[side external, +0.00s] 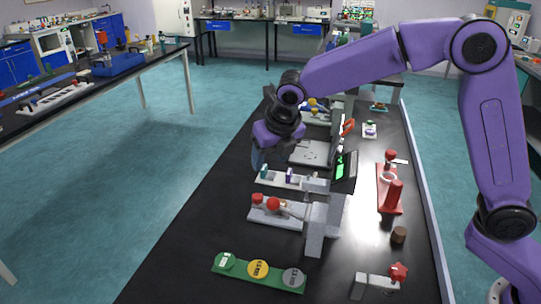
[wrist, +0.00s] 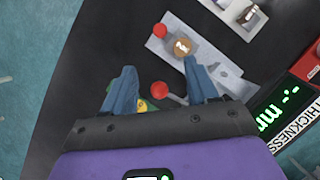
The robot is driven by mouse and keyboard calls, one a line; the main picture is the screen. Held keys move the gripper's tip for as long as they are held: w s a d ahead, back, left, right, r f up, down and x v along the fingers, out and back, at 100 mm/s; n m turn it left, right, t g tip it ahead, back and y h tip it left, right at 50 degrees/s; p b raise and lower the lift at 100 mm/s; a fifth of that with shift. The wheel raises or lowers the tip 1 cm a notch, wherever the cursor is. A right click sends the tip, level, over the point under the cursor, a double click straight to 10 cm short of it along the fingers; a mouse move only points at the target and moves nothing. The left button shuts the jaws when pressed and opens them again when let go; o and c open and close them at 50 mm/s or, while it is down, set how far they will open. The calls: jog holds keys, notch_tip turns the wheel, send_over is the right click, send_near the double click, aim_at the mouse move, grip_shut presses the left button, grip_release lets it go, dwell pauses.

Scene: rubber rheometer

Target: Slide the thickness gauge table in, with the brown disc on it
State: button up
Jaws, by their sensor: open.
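The thickness gauge (side external: 314,228) stands on the black bench in the side view, a grey column with a pale base. Its table (wrist: 160,54) is a light grey slide with a red knob (wrist: 160,30) at its outer end; the knob also shows in the side view (side external: 257,199). The brown disc (wrist: 182,46) lies on the table, with a small pale mark on top. A second red ball (wrist: 162,90) on a grey rod is nearer the camera. My gripper (wrist: 160,68) is open and empty above the gauge's outer side; in the side view (side external: 259,163) it hangs clear of the bench.
The thickness display (wrist: 275,120) has green digits; it also shows in the side view (side external: 345,171). A green board (side external: 240,278) with round discs lies in front. A red stand (side external: 392,197) is on the right.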

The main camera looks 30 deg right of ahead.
jog(key=shift+w, duration=0.1)
jog(key=m+g, duration=0.4)
jog(key=m, duration=2.6)
send_over(259, 196)
notch_tip(259, 196, down, 16)
jog(key=shift+f, duration=0.1)
grip_shut()
